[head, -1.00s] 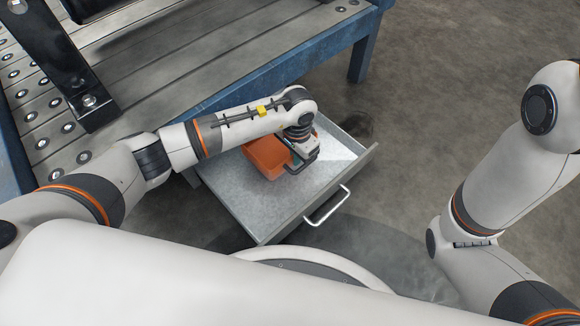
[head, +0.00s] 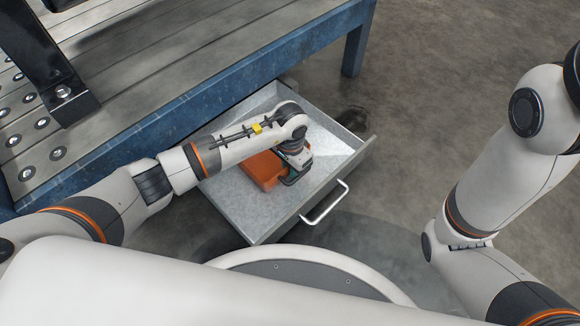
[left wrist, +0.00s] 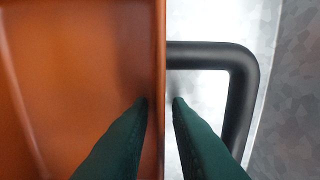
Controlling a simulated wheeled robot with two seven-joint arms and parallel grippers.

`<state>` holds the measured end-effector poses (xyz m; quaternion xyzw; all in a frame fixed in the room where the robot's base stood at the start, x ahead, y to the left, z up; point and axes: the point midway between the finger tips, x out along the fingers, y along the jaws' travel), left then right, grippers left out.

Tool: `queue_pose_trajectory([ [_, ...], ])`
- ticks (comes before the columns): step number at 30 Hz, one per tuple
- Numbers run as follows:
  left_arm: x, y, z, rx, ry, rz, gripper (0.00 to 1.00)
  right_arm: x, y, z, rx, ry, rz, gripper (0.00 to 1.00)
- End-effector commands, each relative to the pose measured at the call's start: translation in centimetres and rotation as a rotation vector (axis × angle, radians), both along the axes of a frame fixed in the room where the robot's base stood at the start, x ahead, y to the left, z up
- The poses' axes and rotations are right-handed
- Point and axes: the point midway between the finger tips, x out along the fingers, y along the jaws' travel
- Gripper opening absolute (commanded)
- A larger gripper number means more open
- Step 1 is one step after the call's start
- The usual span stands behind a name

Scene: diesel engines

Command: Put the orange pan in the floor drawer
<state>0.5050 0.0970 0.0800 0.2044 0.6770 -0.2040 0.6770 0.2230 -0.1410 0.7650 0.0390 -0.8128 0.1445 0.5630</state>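The orange pan (head: 262,171) lies inside the open grey metal floor drawer (head: 332,160), partly hidden under my left forearm. My left gripper (head: 290,177) is down at the pan's right side. In the left wrist view, the pan (left wrist: 75,60) fills the left, and its thin side wall runs between the two dark green fingers (left wrist: 160,100). One finger is on each side of the wall, with narrow gaps showing, so the gripper looks slightly open. A black loop handle (left wrist: 240,85) shows right of the wall. My right gripper is out of view; only its arm shows.
The drawer's front handle (head: 325,203) faces me. A blue-framed workbench (head: 260,85) stands above and behind the drawer, with a black bracket (head: 45,65) on top. The drawer's right part is bare, and concrete floor (head: 460,80) is clear to the right.

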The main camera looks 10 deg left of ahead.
Motion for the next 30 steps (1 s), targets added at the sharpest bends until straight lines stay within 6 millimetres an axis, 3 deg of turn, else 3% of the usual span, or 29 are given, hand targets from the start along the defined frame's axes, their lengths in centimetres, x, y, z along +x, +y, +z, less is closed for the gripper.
queue_pose_trajectory([
  [11, 0.0, 0.0, 0.4, -0.001, 0.001, 0.001, 0.24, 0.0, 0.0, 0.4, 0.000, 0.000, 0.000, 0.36],
  [14, 0.1, 0.0, 1.7, 0.000, -0.002, 0.000, 0.24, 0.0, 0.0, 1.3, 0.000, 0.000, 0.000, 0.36],
  [24, 0.1, 0.1, 9.1, 0.001, -0.004, -0.001, 0.24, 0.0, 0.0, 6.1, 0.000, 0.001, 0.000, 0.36],
  [30, 0.1, 0.0, 11.8, 0.000, -0.001, 0.000, 0.24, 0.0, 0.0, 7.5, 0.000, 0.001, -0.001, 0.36],
])
